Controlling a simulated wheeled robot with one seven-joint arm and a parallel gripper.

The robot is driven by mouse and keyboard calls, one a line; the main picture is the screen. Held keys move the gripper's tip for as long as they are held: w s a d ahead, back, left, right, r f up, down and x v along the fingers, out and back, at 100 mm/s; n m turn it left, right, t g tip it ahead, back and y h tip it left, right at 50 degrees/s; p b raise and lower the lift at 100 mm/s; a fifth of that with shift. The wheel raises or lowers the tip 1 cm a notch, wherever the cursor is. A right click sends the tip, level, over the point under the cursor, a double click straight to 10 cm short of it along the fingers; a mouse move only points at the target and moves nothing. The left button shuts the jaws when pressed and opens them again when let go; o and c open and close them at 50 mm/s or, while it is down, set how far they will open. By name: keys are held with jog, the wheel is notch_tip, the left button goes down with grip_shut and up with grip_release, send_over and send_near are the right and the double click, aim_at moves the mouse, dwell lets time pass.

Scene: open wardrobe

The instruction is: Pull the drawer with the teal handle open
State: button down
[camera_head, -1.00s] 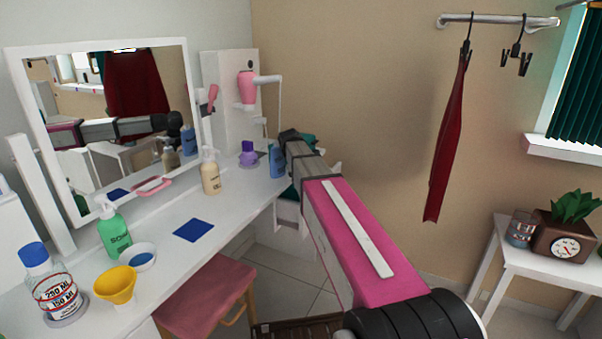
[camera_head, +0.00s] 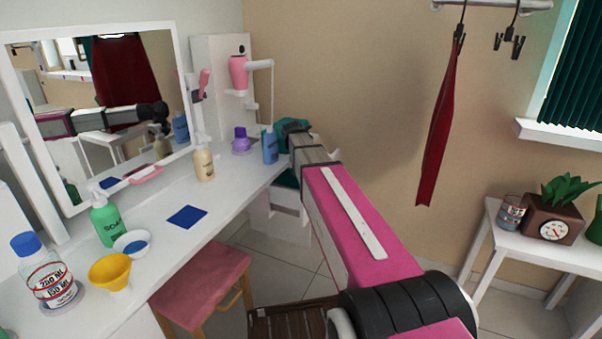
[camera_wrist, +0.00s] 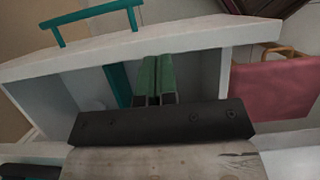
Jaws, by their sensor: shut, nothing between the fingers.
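In the wrist view a white drawer front (camera_wrist: 165,40) crosses the top, with a teal bar handle (camera_wrist: 95,20) on its outer face. The drawer stands open, and its pale interior (camera_wrist: 75,95) shows behind the front. A teal strip (camera_wrist: 118,85) shows inside. My gripper (camera_wrist: 155,62) is shut and empty, its fingertips near the inner side of the front and apart from the handle. Whether the fingers touch the front, I cannot tell. In the head view my arm hides the gripper and most of the drawer.
A white vanity top (camera_head: 150,245) holds a green soap bottle (camera_head: 107,220), a yellow cup (camera_head: 110,272) and other bottles. A pink stool (camera_head: 205,283) stands below it, also seen in the wrist view (camera_wrist: 275,90). A red garment (camera_head: 438,130) hangs at right. A side table (camera_head: 480,235) holds a plant.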

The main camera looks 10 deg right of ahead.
jog(key=s+d, duration=0.9)
jog(key=d, duration=0.3)
jog(key=shift+d, duration=0.15)
jog(key=shift+r, duration=0.15)
jog(key=v, duration=0.9)
jog(key=shift+r, duration=0.35)
